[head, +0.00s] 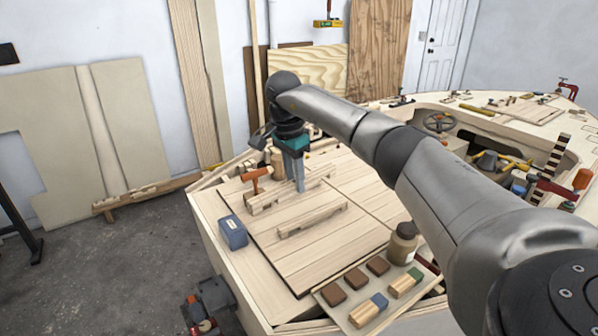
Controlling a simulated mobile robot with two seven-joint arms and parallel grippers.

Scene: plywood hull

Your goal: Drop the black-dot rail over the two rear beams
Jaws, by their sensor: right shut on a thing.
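My right gripper (299,187) reaches down over the plywood deck, its fingers closed on a pale notched wooden piece (268,200) towards the back. Pale wood crowds together around the fingers, so I cannot separate the rail from the beams there or tell whether the held piece touches them. A similar pale notched bar (312,221) lies apart on the panel in front. No black dot can be made out on either piece. My left gripper is out of view.
On the deck (300,262) are an orange-handled tool (257,174), a blue box (232,232) at the left edge and a brown jar (403,243) at right. A board (336,293) with several coloured blocks lies in front. The panel's front left is clear.

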